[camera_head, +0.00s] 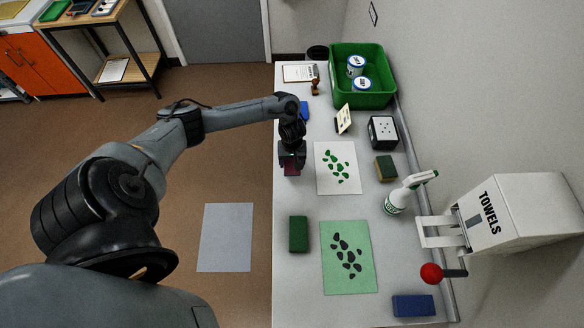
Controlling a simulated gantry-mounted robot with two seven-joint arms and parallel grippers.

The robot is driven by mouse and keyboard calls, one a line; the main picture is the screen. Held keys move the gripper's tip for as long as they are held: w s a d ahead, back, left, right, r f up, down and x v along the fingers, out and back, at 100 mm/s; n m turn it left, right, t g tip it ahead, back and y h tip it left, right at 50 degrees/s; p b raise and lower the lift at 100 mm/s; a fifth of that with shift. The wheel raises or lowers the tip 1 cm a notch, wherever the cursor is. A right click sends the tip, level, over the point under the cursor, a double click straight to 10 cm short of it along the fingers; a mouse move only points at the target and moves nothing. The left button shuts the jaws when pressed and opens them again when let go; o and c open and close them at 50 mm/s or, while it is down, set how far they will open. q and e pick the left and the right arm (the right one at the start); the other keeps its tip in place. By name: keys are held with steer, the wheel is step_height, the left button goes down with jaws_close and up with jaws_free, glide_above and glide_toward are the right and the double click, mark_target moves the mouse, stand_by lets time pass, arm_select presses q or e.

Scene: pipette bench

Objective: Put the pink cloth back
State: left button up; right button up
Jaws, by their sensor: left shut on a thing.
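My left gripper (292,158) hangs over the left edge of the bench (308,208), beside the white sheet with green shapes. It points down and is shut on a small dark pink-red piece (291,169), which looks like the pink cloth. Most of the piece is hidden by the fingers. I cannot tell whether it touches the bench top. My right gripper is not in view.
A green crate (345,91) with cans stands at the far end. A towel dispenser (500,222) overhangs the right side.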

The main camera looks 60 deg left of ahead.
arm_select(q)
step_height(320, 180, down, 3)
steer(key=shift+f+b, duration=0.15)
steer(key=shift+b, duration=0.3)
steer(key=shift+f, duration=0.35)
steer(key=shift+f, duration=0.15)
steer(key=o, duration=1.1)
